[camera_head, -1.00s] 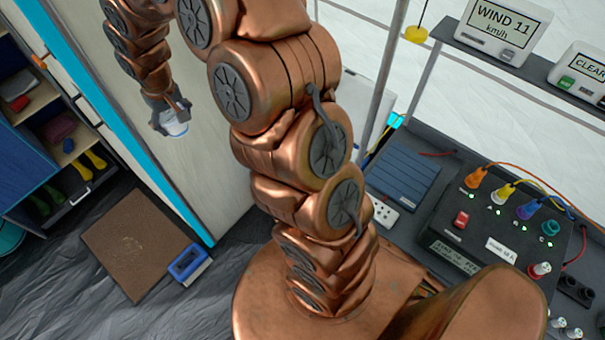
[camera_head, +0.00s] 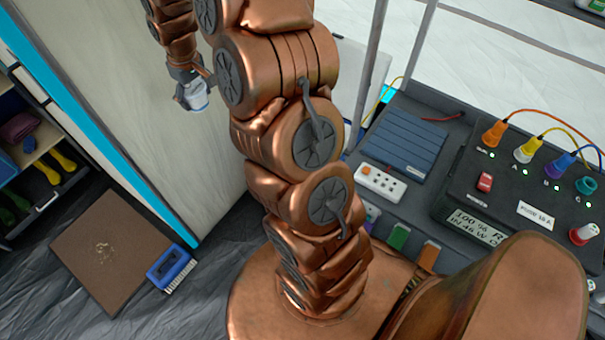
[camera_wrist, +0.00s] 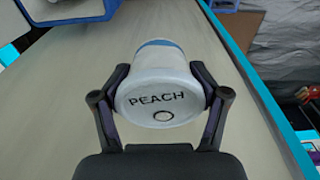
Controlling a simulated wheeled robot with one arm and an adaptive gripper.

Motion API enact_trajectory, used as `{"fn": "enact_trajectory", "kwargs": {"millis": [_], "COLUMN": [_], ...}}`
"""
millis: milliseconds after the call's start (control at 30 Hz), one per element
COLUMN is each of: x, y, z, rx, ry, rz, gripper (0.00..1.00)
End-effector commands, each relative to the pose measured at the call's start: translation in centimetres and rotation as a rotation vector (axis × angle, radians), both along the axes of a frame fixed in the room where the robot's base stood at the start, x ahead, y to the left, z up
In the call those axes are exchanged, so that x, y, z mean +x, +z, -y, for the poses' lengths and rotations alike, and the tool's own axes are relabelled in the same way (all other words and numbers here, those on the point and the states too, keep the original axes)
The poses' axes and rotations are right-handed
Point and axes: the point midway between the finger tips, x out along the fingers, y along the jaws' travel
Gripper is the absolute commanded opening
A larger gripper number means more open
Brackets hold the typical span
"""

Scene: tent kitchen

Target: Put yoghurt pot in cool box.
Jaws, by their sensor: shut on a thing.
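The yoghurt pot (camera_wrist: 160,85) is white with a blue band, and its end facing the wrist camera reads "PEACH". My gripper (camera_wrist: 160,100) is shut on the pot, one finger on each side. In the head view the pot (camera_head: 195,96) hangs from my gripper (camera_head: 187,84) at the upper left, in front of a pale panel. A blue and white object (camera_wrist: 72,10) is partly in view at the top left of the wrist view; I cannot tell whether it is the cool box.
A pale surface with a cyan edge (camera_head: 90,140) runs beside the arm. Shelves with yellow boots (camera_head: 55,168) stand at the left. A brown mat (camera_head: 105,250) and a blue brush (camera_head: 170,268) lie on the floor. A control box (camera_head: 520,185) with cables is at the right.

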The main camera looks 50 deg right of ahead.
Motion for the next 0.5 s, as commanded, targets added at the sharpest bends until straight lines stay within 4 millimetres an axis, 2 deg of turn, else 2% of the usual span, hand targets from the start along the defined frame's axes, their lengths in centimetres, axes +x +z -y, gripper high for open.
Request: {"fn": "enact_trajectory", "kwargs": {"millis": [33, 500], "x": [-0.1, -1.5], "y": [-1.8, -9.1], "z": [0.8, 7.5], "rx": [0.000, 0.002], "ry": [0.001, 0.047], "rz": [0.001, -0.002], "gripper": [0.25, 0.25]}}
